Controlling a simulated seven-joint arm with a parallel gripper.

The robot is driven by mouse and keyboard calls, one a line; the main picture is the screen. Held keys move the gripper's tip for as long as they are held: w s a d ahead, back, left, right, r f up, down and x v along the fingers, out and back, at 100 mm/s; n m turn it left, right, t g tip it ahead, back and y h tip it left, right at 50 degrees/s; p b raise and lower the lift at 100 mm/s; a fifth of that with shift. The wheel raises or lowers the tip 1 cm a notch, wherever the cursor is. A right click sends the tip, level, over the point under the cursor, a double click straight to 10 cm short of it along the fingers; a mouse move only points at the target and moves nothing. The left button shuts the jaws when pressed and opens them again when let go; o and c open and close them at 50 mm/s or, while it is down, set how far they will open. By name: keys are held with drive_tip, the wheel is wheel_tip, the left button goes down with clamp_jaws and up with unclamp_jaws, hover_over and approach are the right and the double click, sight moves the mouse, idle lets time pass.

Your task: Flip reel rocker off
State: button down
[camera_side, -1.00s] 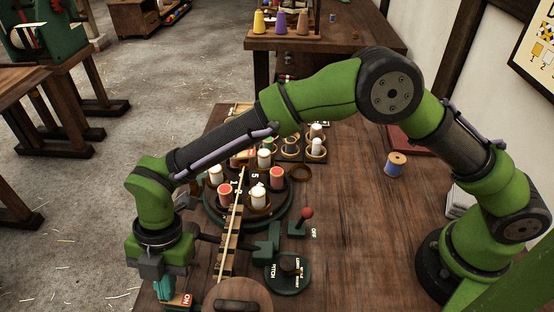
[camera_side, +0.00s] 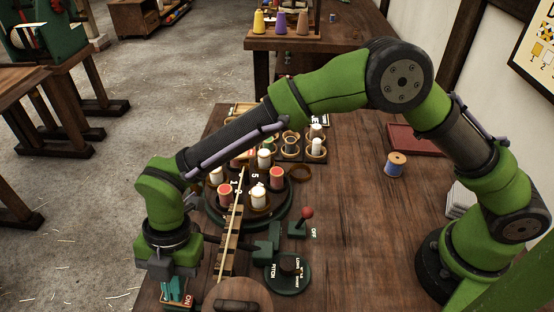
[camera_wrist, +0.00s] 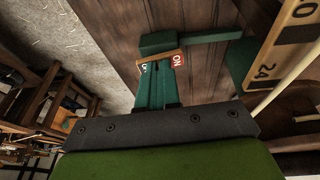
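The reel rocker is a small switch with a red ON label (camera_side: 188,301) at the table's near-left edge in the side view. In the wrist view its tan strip (camera_wrist: 161,57) shows at my fingertips, with the red ON label (camera_wrist: 178,60) at right and part of a pale label (camera_wrist: 143,67) at left. My gripper (camera_side: 175,298) points down over the switch. In the wrist view its teal fingers (camera_wrist: 156,84) lie side by side, apparently shut with nothing between them. The fingers hide much of the rocker; whether they touch it, I cannot tell.
A dark green block (camera_wrist: 161,42) stands just beyond the rocker. A numbered wooden rule (camera_side: 231,230) runs alongside the round bobbin stand (camera_side: 290,200). A red-knobbed lever (camera_side: 306,214) and the PITCH dial (camera_side: 289,275) are to the right.

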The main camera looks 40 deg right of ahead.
drive_tip(key=v, duration=1.4)
drive_tip(key=shift+s+a, duration=0.3)
drive_tip(key=shift+a, duration=0.1)
drive_tip(key=shift+r, duration=0.2)
drive_tip(key=shift+a+r, duration=0.1)
drive_tip(key=x, duration=1.3)
drive_tip(key=shift+w, duration=0.45)
drive_tip(key=shift+w+f, duration=0.1)
drive_tip(key=shift+f, duration=0.45)
